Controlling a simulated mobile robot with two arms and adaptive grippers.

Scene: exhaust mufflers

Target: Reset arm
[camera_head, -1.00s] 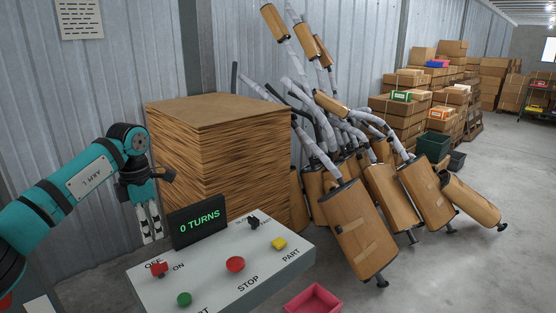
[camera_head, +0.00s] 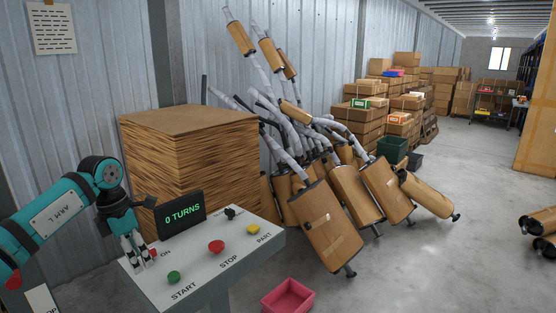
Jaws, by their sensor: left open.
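My left gripper (camera_head: 138,250) comes in from the left, pointing down with its fingers apart and nothing seen between them. In the picture it overlaps the left end of the control panel (camera_head: 205,262), beside the red OFF/ON switch, which it partly covers. I cannot tell whether it touches the panel. The panel carries a green START button (camera_head: 173,277), a red STOP button (camera_head: 216,246), a yellow PART button (camera_head: 253,229) and a black knob (camera_head: 231,213). A black display (camera_head: 181,214) at its back reads "0 TURNS". My right gripper is not in view.
A tall stack of brown sheets (camera_head: 190,160) stands behind the panel. Several wrapped mufflers (camera_head: 327,225) lean against the wall to its right. A pink bin (camera_head: 288,297) lies on the floor in front. Stacked boxes (camera_head: 360,125) stand farther back.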

